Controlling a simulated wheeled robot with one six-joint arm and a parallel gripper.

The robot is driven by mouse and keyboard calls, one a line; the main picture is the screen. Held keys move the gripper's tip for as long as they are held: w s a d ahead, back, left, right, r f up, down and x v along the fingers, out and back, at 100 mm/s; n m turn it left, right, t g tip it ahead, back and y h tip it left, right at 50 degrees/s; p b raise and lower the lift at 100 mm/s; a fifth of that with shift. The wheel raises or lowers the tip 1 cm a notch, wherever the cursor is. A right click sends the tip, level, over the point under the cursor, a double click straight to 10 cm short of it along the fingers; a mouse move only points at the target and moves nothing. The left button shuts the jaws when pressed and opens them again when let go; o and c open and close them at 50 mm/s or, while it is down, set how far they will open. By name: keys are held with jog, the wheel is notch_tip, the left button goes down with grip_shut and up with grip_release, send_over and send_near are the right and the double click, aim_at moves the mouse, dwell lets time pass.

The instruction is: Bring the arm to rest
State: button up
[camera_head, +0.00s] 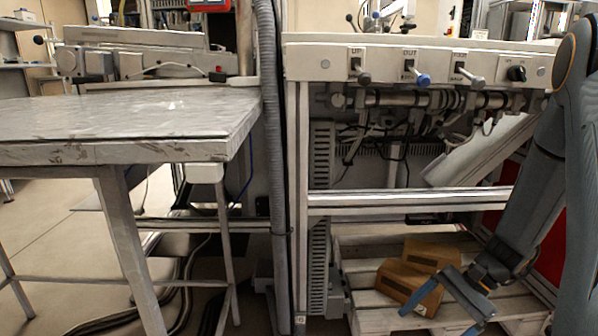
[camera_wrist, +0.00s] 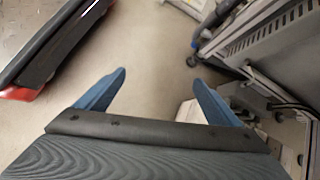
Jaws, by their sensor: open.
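My gripper (camera_head: 447,312) hangs low at the lower right of the head view, at the end of my arm, with its blue fingers pointing down and apart. In the wrist view my gripper (camera_wrist: 160,88) is open, with bare floor (camera_wrist: 155,50) between its two blue fingers and nothing held. In the head view the gripper is in front of the wooden pallet (camera_head: 372,322) and overlaps the boxes on it. I cannot tell how far it is from them.
Two brown cardboard boxes (camera_head: 408,285) rest on the pallet. A grey machine with levers (camera_head: 420,62) stands above it. A worn metal table (camera_head: 130,115) is at the left. A grey hose (camera_head: 275,170) runs down between them. The wrist view shows machine parts (camera_wrist: 270,60) at the right.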

jog(key=s+a+r+n+t+h+p, duration=0.1)
jog(key=s+a+r+n+h, duration=0.35)
jog(key=a+r+n, duration=0.55)
jog(key=s+a+r+n+t+h+p, duration=0.25)
jog(key=s+a+r+n, duration=0.35)
jog(key=a+r, duration=0.45)
jog(key=s+a+r+n+g+p, duration=0.2)
jog(key=s+a+r+n, duration=0.3)
jog(key=s+a, duration=0.6)
jog(key=d+r+m+p, duration=0.4)
jog(key=d+r+p, duration=0.6)
jog(key=r+p, duration=0.4)
jog(key=d+r+m+h+p, duration=0.1)
jog(key=d+r+m+p, duration=0.3)
jog(key=d+r+p, duration=0.7)
notch_tip(320, 180, up, 4)
jog(key=p, duration=1.2)
jog(key=shift+s+d+p, duration=0.3)
jog(key=shift+s+p, duration=0.05)
